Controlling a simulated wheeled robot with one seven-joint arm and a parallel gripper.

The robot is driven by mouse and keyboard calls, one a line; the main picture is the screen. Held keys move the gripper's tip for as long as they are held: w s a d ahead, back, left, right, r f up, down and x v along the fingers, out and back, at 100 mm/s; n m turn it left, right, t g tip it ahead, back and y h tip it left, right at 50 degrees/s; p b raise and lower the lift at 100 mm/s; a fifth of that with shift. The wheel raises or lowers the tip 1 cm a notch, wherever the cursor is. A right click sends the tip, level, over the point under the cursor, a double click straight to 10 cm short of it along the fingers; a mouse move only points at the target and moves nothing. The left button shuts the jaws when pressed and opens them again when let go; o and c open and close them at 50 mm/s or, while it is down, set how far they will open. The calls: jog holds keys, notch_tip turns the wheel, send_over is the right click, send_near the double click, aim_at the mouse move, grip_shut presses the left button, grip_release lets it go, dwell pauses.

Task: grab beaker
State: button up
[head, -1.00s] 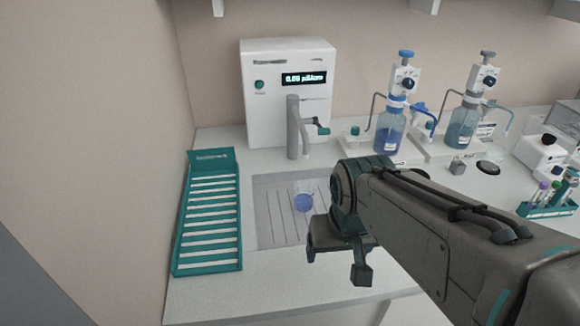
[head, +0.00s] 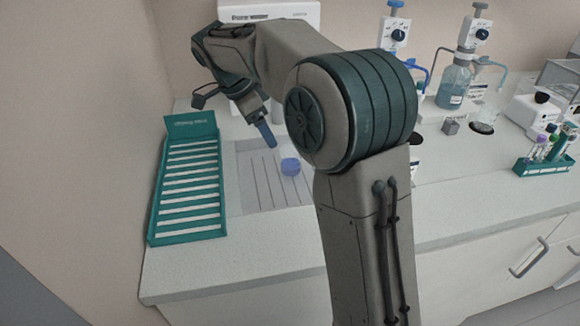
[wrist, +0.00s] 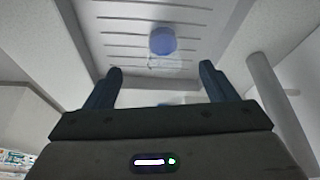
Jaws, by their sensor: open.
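The beaker (head: 289,164) is a small clear vessel with a blue-violet bottom or content. It stands on the grey ribbed drain area below the water dispenser. In the wrist view the beaker (wrist: 162,42) lies ahead of the fingers, near the middle between them. My gripper (wrist: 160,80) is open and empty, with its two dark blue fingers apart. In the head view my gripper (head: 268,138) is just left of and above the beaker, not visibly touching it. Only one finger shows clearly there.
A teal rack (head: 188,185) with white slats lies left of the drain area. The white dispenser (head: 268,12) stands behind, mostly hidden by my arm. The front counter is clear.

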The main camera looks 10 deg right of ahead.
aim_at(281, 155)
jog(key=shift+m, duration=0.3)
jog(key=x, duration=0.5)
jog(key=b+x, duration=0.1)
jog(key=x, duration=0.2)
jog(key=shift+w+f, duration=0.35)
jog(key=shift+d+x, duration=0.15)
jog(key=shift+x, duration=1.15)
jog(key=shift+d+x, duration=0.15)
jog(key=shift+x, duration=1.15)
jog(key=shift+r, duration=0.1)
jog(key=c, duration=1.1)
jog(key=shift+r, duration=0.15)
